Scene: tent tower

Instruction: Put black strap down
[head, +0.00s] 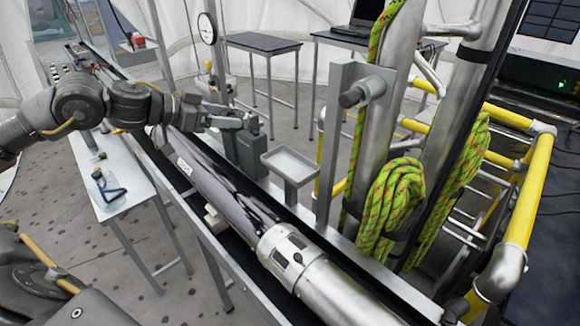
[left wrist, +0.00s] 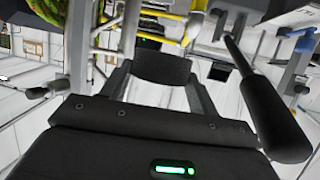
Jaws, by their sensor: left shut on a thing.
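My left gripper (head: 250,120) reaches in from the left in the head view, above the long rail and close to a dark grey box-shaped holder. In the left wrist view its fingers (left wrist: 162,82) are shut on a wide dark piece, which looks like the black strap (left wrist: 162,67). In the head view the strap cannot be told apart from the dark fingertips. My right gripper is not in view.
A long metal tube (head: 320,280) lies along the rail. A small grey tray (head: 290,162) stands beside it. Green rope (head: 395,200) hangs on the tower, near yellow rails (head: 530,195). A white side table (head: 110,180) holds a blue-corded item.

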